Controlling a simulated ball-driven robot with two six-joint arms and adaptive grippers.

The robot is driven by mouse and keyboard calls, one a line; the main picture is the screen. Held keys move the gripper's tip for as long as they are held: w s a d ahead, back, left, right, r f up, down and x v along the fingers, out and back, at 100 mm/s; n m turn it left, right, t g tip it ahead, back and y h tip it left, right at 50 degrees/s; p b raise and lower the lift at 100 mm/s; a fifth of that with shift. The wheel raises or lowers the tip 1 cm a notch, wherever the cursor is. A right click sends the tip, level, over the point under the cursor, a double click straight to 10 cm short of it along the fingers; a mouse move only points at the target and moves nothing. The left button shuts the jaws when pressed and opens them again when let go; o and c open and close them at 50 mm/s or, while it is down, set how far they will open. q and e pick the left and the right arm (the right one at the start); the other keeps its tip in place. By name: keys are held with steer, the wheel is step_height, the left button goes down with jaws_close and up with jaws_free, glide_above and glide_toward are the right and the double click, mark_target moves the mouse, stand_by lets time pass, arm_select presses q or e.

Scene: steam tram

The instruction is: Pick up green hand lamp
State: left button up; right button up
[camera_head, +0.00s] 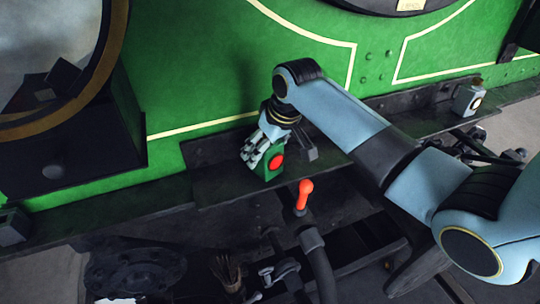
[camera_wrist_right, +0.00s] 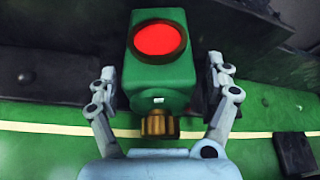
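The green hand lamp (camera_head: 262,168) with its round red lens stands on the dark ledge along the green tram side in the head view. In the right wrist view the lamp (camera_wrist_right: 160,85) fills the middle, lens at the top and a brass fitting below. My right gripper (camera_head: 256,150) is at the lamp. In the wrist view its two fingers (camera_wrist_right: 163,85) are spread, one on each side of the body. A gap shows between the lamp and the right-hand finger; the left-hand finger is very close to it, contact unclear. My left gripper is out of view.
An orange-red knobbed lever (camera_head: 305,192) stands just in front of the ledge. A grey lamp-like box (camera_head: 467,101) sits farther right. The green tram wall (camera_head: 200,70) rises close behind the ledge. Pipes and dark fittings lie below.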

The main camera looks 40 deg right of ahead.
steer(key=c, duration=1.6)
steer(key=shift+r, duration=0.1)
